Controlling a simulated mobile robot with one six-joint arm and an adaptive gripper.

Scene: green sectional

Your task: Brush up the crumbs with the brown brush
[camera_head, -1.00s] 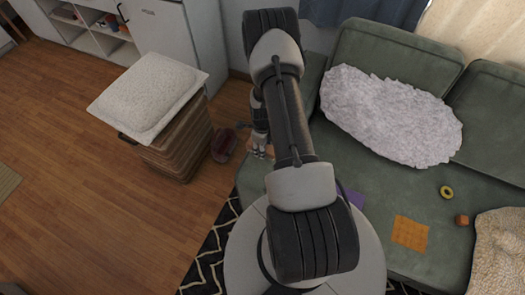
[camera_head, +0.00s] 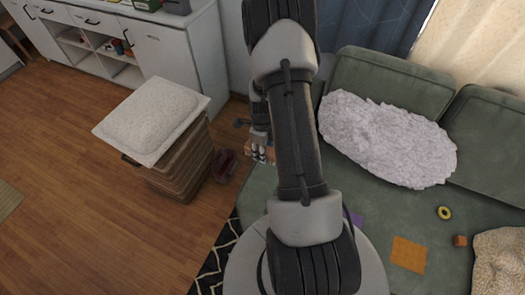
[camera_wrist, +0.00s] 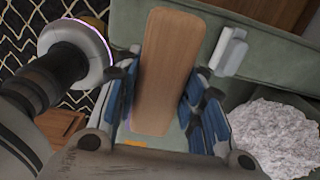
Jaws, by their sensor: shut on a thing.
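My gripper (camera_wrist: 163,108) is shut on the brown brush (camera_wrist: 165,65), a long, flat, wooden-looking piece between its blue finger pads in the wrist view. The brush covers much of the middle of that view, and I cannot make out bristles. In the head view my gripper (camera_head: 261,153) is small, left of my arm, near the left end of the green sofa (camera_head: 470,215). My arm hides part of the sofa there. I cannot make out any crumbs in either view.
A fluffy white cushion (camera_head: 385,140), orange square (camera_head: 408,254), yellow ring (camera_head: 444,213) and small brown cube (camera_head: 460,240) are on the sofa. A brown stool-like stack (camera_head: 180,165) with a white cushion (camera_head: 152,118) stands left. A white object (camera_wrist: 230,50) lies beside the brush.

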